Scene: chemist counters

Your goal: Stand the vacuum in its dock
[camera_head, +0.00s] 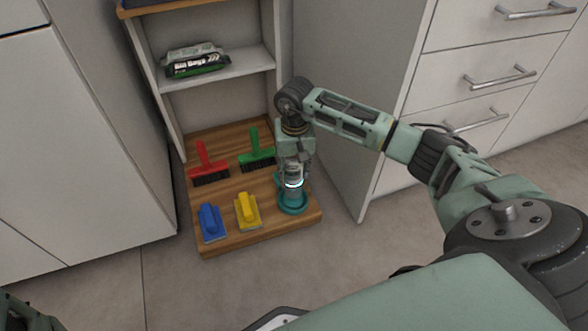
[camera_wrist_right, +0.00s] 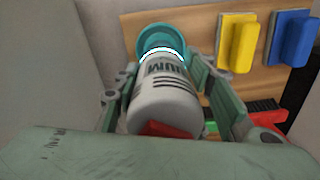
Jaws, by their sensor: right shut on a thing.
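The vacuum (camera_wrist_right: 165,100) is a small white cylinder with dark lettering and a glowing white ring. My right gripper (camera_wrist_right: 160,95) is shut around its body, one finger on each side. In the head view the vacuum (camera_head: 294,172) looks upright, below the gripper (camera_head: 294,160). The teal round dock (camera_head: 292,208) sits at the front right of the wooden board and also shows in the wrist view (camera_wrist_right: 152,36). The vacuum's lower end is over or in the dock; I cannot tell whether it is fully seated.
The wooden board (camera_head: 222,243) holds a red brush (camera_head: 208,168), a green brush (camera_head: 256,155), a blue scrubber (camera_head: 211,222) and a yellow scrubber (camera_head: 247,211). Bin bags (camera_head: 195,62) lie on the shelf above. Cabinet walls stand on both sides; the floor in front is clear.

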